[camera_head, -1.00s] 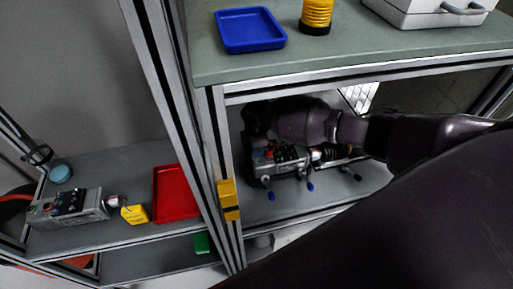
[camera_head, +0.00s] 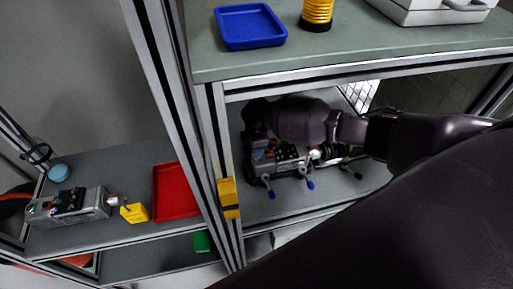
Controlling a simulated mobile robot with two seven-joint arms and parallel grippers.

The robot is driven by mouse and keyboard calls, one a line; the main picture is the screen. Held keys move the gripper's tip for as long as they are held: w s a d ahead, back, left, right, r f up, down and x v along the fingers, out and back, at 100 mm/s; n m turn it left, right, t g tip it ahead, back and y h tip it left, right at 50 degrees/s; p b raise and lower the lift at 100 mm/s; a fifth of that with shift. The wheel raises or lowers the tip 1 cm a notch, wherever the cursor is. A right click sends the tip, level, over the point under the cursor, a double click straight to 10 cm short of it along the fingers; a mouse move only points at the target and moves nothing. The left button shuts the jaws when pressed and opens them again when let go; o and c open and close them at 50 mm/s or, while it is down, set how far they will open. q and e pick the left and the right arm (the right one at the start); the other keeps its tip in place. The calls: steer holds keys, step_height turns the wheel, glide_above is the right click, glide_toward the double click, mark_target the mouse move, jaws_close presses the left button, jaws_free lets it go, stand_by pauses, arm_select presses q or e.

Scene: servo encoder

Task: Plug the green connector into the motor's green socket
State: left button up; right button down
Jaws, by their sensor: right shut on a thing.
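A grey motor unit (camera_head: 285,160) with red and blue parts on top sits on the lower shelf under the green-grey worktop, partly hidden by my right arm. Its green socket cannot be made out. My right arm reaches in from the right across the shelf, and its wrist bends down at the left end of the unit. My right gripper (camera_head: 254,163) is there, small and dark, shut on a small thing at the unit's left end. The thing between its fingers is too small and hidden to make out, and no green connector can be told apart. My left gripper is not in view.
Blue-tipped handles (camera_head: 311,185) stand at the unit's front edge. A metal post with a yellow block (camera_head: 228,198) rises just left. The worktop above holds a blue tray (camera_head: 250,27). A red tray (camera_head: 175,192) and another grey unit (camera_head: 70,206) are on the left shelf.

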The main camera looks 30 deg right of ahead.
steer(key=c, duration=0.9)
jaws_free()
step_height(320, 180, up, 11)
steer(key=p, duration=0.1)
steer(key=s+a+f+m+t+y, duration=0.4)
steer(key=s+a+f+m+t, duration=0.15)
steer(key=s+a+f, duration=0.4)
steer(key=s+d+m+t+h, duration=0.4)
steer(key=s+d+m+t, duration=0.2)
steer(key=s, duration=0.8)
steer(key=d+m, duration=0.2)
steer(key=d, duration=0.1)
steer(key=shift+s+d+r+m, duration=0.25)
steer(key=shift+s+r+m, duration=0.05)
steer(key=shift+s+m, duration=0.1)
